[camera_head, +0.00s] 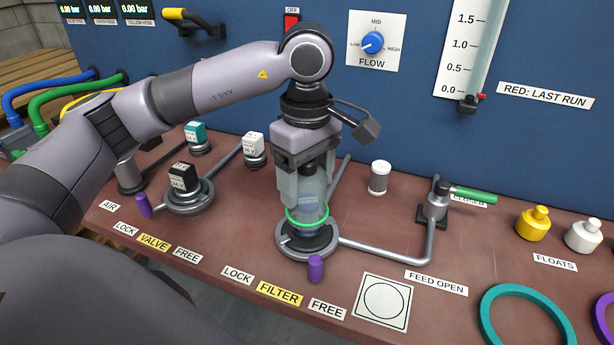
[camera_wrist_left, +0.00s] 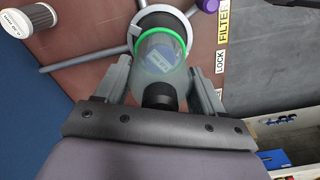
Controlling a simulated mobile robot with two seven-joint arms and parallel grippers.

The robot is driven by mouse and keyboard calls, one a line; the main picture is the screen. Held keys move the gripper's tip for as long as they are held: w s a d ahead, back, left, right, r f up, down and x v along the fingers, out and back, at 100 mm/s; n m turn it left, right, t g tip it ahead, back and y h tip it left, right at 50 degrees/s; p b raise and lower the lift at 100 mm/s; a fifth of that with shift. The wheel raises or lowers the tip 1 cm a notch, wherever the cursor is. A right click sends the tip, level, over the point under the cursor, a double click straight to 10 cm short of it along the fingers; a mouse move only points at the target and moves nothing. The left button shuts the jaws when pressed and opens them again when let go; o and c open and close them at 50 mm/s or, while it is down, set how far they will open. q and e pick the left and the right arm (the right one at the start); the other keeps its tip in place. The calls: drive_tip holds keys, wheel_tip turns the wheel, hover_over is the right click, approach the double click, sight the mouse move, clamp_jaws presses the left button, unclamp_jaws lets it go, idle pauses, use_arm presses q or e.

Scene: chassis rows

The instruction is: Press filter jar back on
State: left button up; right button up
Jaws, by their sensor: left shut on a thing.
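The filter jar (camera_head: 311,190) is a clear, upright cylinder with a green ring (camera_head: 307,217) near its lower end. It stands at the dark filter seat (camera_head: 305,240) on the bench; whether it is fully seated I cannot tell. My left gripper (camera_head: 306,185) is above it, pointing down, with its fingers on either side of the jar. In the left wrist view the jar (camera_wrist_left: 162,55) lies between the fingers, with a pale label inside and the green ring towards the seat (camera_wrist_left: 158,22). The purple filter lever (camera_head: 316,268) stands in front of the seat, nearer FREE than LOCK. My right gripper is not visible.
A white filter cartridge (camera_head: 379,177) stands right of the jar. A pipe (camera_head: 390,250) runs right to the green-handled feed valve (camera_head: 470,194). The valve unit (camera_head: 188,192) is at the left. A printed circle plate (camera_head: 383,302) lies in front right.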

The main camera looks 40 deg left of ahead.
use_arm(q)
drive_tip(key=shift+f+b, duration=0.4)
drive_tip(key=shift+f, duration=0.15)
drive_tip(key=shift+f+b, duration=0.95)
drive_tip(key=shift+f, duration=0.2)
drive_tip(key=o, duration=1.2)
drive_tip(key=shift+c, duration=0.2)
drive_tip(key=shift+r+p, duration=0.45)
drive_tip(key=shift+r, duration=3.15)
